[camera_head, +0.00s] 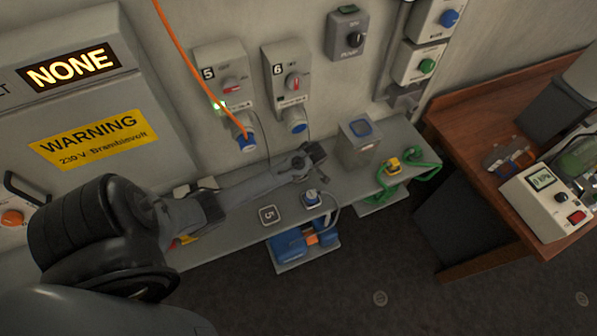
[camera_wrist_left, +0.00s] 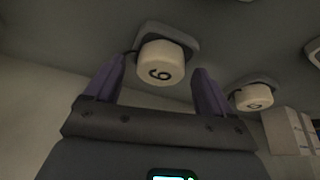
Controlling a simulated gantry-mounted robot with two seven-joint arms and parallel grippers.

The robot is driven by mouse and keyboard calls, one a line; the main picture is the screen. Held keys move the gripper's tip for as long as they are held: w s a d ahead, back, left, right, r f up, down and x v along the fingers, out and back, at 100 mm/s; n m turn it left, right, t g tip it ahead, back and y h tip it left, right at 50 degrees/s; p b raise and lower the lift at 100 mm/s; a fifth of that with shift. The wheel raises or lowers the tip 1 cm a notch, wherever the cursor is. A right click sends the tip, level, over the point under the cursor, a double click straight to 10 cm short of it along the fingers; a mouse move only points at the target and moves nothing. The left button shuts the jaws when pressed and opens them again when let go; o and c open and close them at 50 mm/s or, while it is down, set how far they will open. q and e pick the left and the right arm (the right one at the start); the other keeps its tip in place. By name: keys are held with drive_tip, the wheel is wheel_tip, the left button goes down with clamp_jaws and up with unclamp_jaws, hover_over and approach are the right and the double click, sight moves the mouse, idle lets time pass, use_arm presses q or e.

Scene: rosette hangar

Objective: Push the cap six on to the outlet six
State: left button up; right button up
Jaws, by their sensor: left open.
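The outlet six (camera_head: 293,123) is on the wall below the grey switch box marked 6, with a blue part facing down. In the left wrist view, a white round cap with a turned 6 (camera_wrist_left: 160,73) shows between and beyond the fingertips, against a grey plate. I cannot tell whether it is fully seated. My left gripper (camera_head: 314,152) is just below the outlet six; its open purple fingers also show in the wrist view (camera_wrist_left: 160,80), with gaps on both sides of the cap. My right gripper is out of view.
Outlet five (camera_head: 244,140), with an orange cable (camera_head: 181,45) reaching it, is to the left. A second white cap (camera_wrist_left: 254,98) is at right in the wrist view. The grey shelf (camera_head: 347,184) below holds a metal box (camera_head: 359,148) and a green cable (camera_head: 424,165).

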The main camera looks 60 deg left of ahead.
use_arm(q)
drive_tip(key=c, duration=1.1)
drive_tip(key=shift+r, duration=0.15)
drive_tip(key=shift+r, duration=0.55)
drive_tip(key=v, duration=0.3)
drive_tip(key=shift+w+r, duration=0.3)
drive_tip(key=w+d+r, duration=0.1)
drive_tip(key=d+r, duration=0.1)
drive_tip(key=d, duration=0.1)
drive_tip(key=w+d+r, duration=0.2)
drive_tip(key=d, duration=0.1)
drive_tip(key=w+d+r+b, duration=0.1)
drive_tip(key=w+d+r, duration=0.1)
drive_tip(key=d, duration=0.1)
drive_tip(key=shift+r, duration=0.15)
drive_tip(key=shift+d, duration=0.1)
